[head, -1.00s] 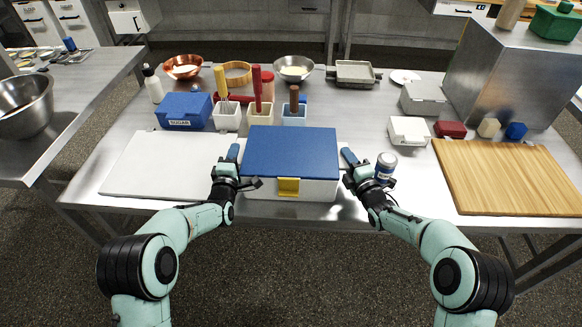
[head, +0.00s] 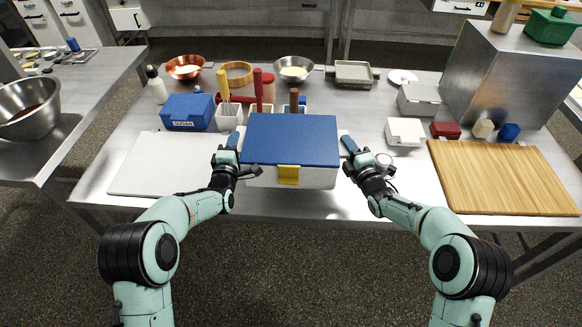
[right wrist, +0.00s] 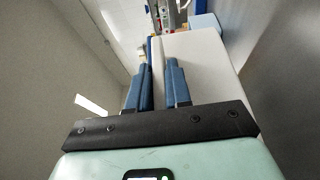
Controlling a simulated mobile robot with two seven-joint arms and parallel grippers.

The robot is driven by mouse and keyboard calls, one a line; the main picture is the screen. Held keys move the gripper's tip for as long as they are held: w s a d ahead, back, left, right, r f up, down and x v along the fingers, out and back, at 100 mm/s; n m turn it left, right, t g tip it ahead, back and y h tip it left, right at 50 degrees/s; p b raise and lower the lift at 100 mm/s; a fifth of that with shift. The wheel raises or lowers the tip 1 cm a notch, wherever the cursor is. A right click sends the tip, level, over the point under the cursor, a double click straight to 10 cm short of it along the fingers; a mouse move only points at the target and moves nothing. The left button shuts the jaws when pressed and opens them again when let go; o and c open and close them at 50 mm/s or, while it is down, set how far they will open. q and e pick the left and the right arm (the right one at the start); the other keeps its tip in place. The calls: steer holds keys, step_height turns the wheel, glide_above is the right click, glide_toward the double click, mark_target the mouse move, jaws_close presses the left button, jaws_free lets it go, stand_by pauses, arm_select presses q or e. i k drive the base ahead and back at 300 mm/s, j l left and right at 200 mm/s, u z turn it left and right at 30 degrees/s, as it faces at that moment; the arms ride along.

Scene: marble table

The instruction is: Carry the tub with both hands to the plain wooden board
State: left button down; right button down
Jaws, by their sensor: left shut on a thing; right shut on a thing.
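The tub (head: 290,140) is a white box with a blue lid and a yellow latch on its front. It is held level, a little above the table's front middle. My left gripper (head: 233,141) is shut on its left side and my right gripper (head: 348,143) on its right side. In the right wrist view, the blue fingers (right wrist: 160,85) pinch a thin white edge of the tub (right wrist: 207,68). The plain wooden board (head: 505,178) lies flat and empty on the table to the right of the tub.
A white board (head: 165,165) lies at left. Utensil holders stand behind the tub.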

mark_target(501, 173)
steer(key=k, duration=0.4)
steer(key=k+z, duration=0.25)
steer(key=z, duration=0.75)
steer(key=i+z, duration=0.15)
steer(key=z, duration=0.35)
steer(key=i+j, duration=0.15)
steer(key=i, duration=0.55)
steer(key=i+j, duration=0.15)
steer(key=i, duration=0.6)
